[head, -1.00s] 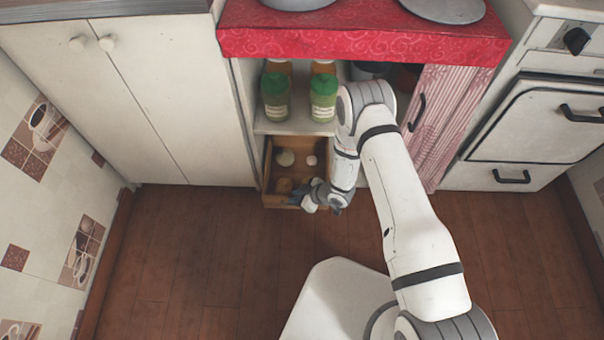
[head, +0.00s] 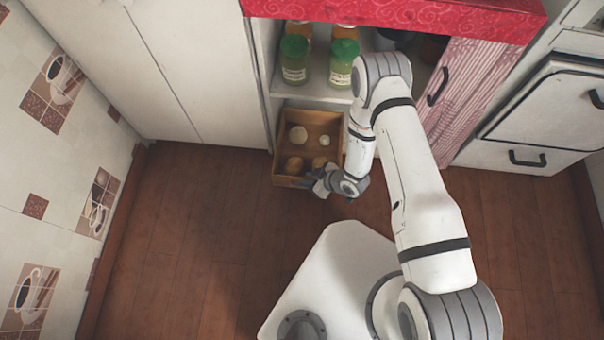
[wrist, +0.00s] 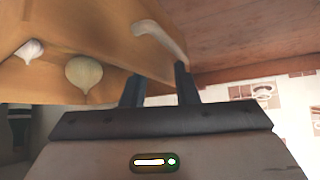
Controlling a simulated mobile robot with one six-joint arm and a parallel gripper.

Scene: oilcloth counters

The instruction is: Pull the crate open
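The wooden crate (head: 339,155) sits pulled out below the shelf, with its front part over the floor. Several onion- or garlic-like bulbs lie in it. My gripper (head: 318,183) is at the right of the crate's front. In the wrist view, the crate (wrist: 95,35) fills the upper left, and a pale curved handle (wrist: 160,42) stands out from its front wall. My gripper's two dark fingers (wrist: 160,78) reach to the handle, with a gap showing between them.
Green-capped jars (head: 294,62) stand on the shelf above the crate. A pink curtained door (head: 465,85) is to the right, beside a white oven (head: 550,110). White cupboard doors (head: 190,60) are at left. The wooden floor (head: 190,240) in front is clear.

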